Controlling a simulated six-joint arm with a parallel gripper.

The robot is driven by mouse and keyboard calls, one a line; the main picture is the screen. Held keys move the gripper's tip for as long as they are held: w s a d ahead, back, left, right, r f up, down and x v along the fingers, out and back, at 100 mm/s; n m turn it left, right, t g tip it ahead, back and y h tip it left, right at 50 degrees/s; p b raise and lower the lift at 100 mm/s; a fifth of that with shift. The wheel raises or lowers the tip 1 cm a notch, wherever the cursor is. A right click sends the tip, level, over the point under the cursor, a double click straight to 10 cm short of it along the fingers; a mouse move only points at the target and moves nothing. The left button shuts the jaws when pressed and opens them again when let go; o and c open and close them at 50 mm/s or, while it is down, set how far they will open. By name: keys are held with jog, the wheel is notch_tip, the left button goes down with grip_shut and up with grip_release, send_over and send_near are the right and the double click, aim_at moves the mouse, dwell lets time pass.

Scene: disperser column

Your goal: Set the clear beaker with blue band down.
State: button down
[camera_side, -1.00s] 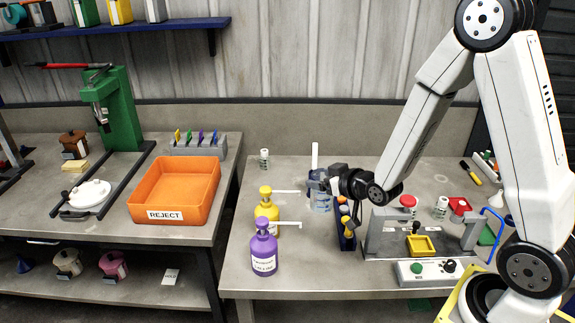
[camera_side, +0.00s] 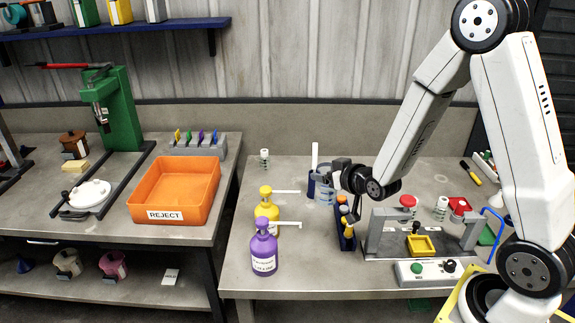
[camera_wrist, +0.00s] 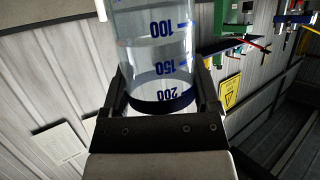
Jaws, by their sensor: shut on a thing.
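The clear beaker with blue band (camera_side: 325,187) is in my gripper (camera_side: 334,172), over the right-hand bench near its back half. In the wrist view the beaker (camera_wrist: 155,50) shows blue graduation marks and a dark blue band, and the gripper's (camera_wrist: 163,100) two fingers are closed on either side of it near the band. The beaker is partly hidden by the gripper in the side view. I cannot tell whether its base touches the bench.
A yellow pump bottle (camera_side: 265,205) and a purple pump bottle (camera_side: 264,252) stand to the left. A dark blue rack (camera_side: 345,238) is just in front and right. A white rod in a dark blue holder (camera_side: 311,186) stands close behind left. A grey fixture (camera_side: 375,235) is further right.

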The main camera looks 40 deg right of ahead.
jog(key=shift+s+d+f+m+g+h, duration=0.2)
jog(key=shift+d+f+m+g+h, duration=0.2)
jog(key=shift+d+f+m+h, duration=0.7)
jog(key=shift+a+r+h, duration=0.1)
jog(key=shift+a+h, duration=0.15)
jog(key=shift+h, duration=0.05)
jog(key=w+d+f, duration=0.2)
jog(key=w+f, duration=0.7)
jog(key=w, duration=0.4)
jog(key=shift+w+d+f, duration=0.15)
jog(key=shift+d, duration=0.15)
jog(key=shift+w+f, duration=0.15)
jog(key=shift+f, duration=0.8)
jog(key=shift+w+f, duration=0.1)
jog(key=shift+f, duration=0.8)
